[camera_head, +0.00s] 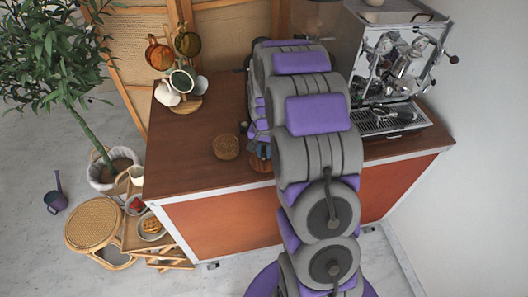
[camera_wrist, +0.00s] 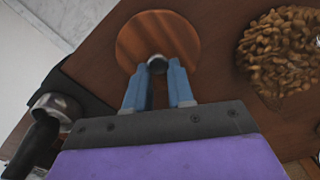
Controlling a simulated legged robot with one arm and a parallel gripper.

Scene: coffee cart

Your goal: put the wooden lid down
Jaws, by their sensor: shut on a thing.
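The wooden lid (camera_wrist: 160,32) is a round, reddish-brown disc with a small metal knob (camera_wrist: 156,63) in the wrist view. My gripper (camera_wrist: 158,72) has its two blue fingers shut on that knob, and the lid lies just beyond the fingertips. In the head view the lid (camera_head: 260,164) shows partly behind my arm, near the counter's front edge, with my gripper (camera_head: 264,151) above it. I cannot tell whether the lid touches the counter.
An open round container of brown beans (camera_wrist: 283,50) stands right of the lid; it also shows in the head view (camera_head: 226,147). A portafilter (camera_wrist: 55,110) is at left. The wooden counter (camera_head: 190,160) holds a mug tree (camera_head: 188,104) and an espresso machine (camera_head: 385,65).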

